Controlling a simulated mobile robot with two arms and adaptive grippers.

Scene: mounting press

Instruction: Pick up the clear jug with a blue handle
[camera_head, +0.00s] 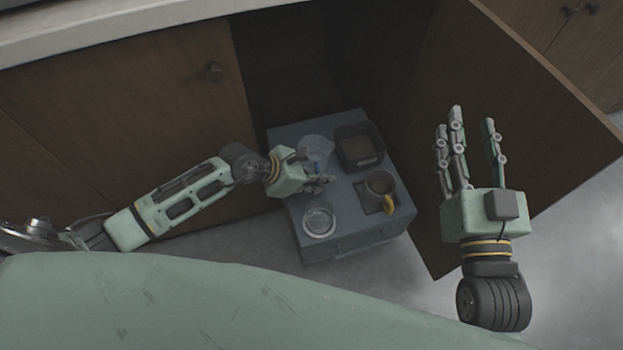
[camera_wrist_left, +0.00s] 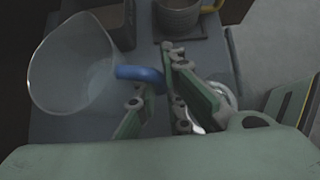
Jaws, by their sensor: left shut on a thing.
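The clear jug (camera_head: 316,148) stands on the grey box-like unit in the open cabinet. In the left wrist view the clear jug (camera_wrist_left: 72,66) shows at the left, its blue handle (camera_wrist_left: 140,73) pointing right. My left gripper (camera_head: 318,173) is at the jug's handle side. In the left wrist view its fingers (camera_wrist_left: 153,92) are closed around the blue handle. My right gripper (camera_head: 473,138) is raised, empty, with its fingers spread, right of the unit and in front of the cabinet door.
The grey unit (camera_head: 345,236) also bears a dark square container (camera_head: 359,147), a grey mug with a yellow handle (camera_head: 379,185) and a round clear dish (camera_head: 319,223). An open brown cabinet door (camera_head: 540,130) stands on the right. A closed door (camera_head: 130,90) is on the left.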

